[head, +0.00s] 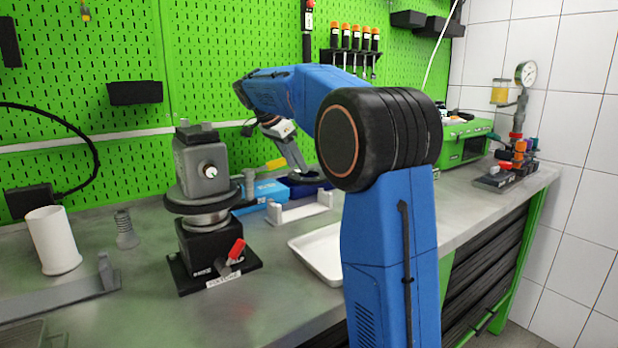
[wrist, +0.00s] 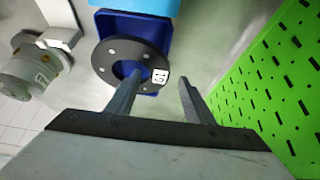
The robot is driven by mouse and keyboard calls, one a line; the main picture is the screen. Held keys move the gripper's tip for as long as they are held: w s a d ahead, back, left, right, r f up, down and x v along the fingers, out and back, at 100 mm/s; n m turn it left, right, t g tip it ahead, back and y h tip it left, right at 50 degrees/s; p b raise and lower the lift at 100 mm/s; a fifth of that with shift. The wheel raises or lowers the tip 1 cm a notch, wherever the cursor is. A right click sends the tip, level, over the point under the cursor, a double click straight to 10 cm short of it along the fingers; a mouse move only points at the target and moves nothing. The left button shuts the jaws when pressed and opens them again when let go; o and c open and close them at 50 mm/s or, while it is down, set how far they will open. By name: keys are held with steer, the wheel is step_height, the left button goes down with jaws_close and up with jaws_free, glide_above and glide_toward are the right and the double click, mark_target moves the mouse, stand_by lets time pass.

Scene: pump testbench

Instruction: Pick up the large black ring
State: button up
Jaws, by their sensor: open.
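A flat black ring (wrist: 128,50) with several small holes and a white label lies in a dark blue tray (wrist: 165,35) in the wrist view. My gripper (wrist: 161,80) is open above it. The left finger overlaps the ring's central opening in the picture; the right finger is outside the ring, to its right. I cannot tell the finger height or whether they touch it. In the head view my gripper (head: 298,172) points down over the dark blue tray (head: 322,187) at the back of the bench; the ring there is mostly hidden.
A light blue box (head: 270,190) and a white bracket (head: 300,210) are close to the tray. A pump unit (head: 207,170) with a black disc stands left. A white tray (head: 318,250) lies in front. The green pegboard (wrist: 275,80) is close on the right.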

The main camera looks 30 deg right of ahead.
steer(key=shift+d+f, duration=0.2)
steer(key=shift+f, duration=0.2)
jaws_close()
steer(key=shift+r, duration=0.15)
